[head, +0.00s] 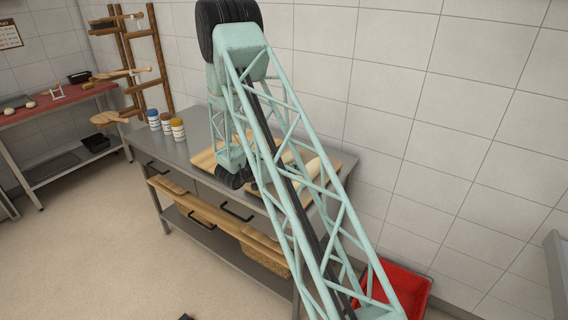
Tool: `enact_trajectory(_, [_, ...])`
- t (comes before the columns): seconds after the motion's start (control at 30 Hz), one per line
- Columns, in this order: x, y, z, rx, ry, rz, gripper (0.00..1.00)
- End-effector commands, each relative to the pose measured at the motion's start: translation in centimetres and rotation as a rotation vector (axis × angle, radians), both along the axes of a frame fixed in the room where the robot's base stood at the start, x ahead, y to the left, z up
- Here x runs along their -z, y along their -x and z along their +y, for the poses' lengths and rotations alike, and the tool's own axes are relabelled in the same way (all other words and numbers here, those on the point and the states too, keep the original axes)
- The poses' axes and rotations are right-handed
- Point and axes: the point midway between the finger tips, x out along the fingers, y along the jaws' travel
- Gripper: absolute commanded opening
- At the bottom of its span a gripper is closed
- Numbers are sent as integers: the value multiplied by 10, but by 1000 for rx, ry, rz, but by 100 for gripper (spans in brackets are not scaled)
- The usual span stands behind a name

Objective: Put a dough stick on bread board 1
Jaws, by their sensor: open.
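Wooden boards lie on the steel table behind my arm. I cannot tell which is bread board 1. A pale, elongated piece that looks like a dough stick (313,167) lies on the right part of the wood, partly covered by my arm. My gripper (240,180) is at the low dark end of my arm, over the left part of the boards. It is open; its fingertips are hard to make out, and I see nothing held.
Several jars (166,122) stand at the steel table's (190,143) left end. A red crate (408,285) stands at the right end. A tiled wall rises close behind. A wooden rack (135,60) stands at the back left.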

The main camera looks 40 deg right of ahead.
Motion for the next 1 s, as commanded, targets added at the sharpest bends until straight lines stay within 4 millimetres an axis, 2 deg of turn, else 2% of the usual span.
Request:
enact_trajectory(0.13, [-4, 0, 0, 0, 0, 0, 49])
enact_trajectory(0.27, [-7, 2, 9, -1, 0, 0, 49])
enact_trajectory(1.0, [-43, 25, 93, -1, 0, 1, 49])
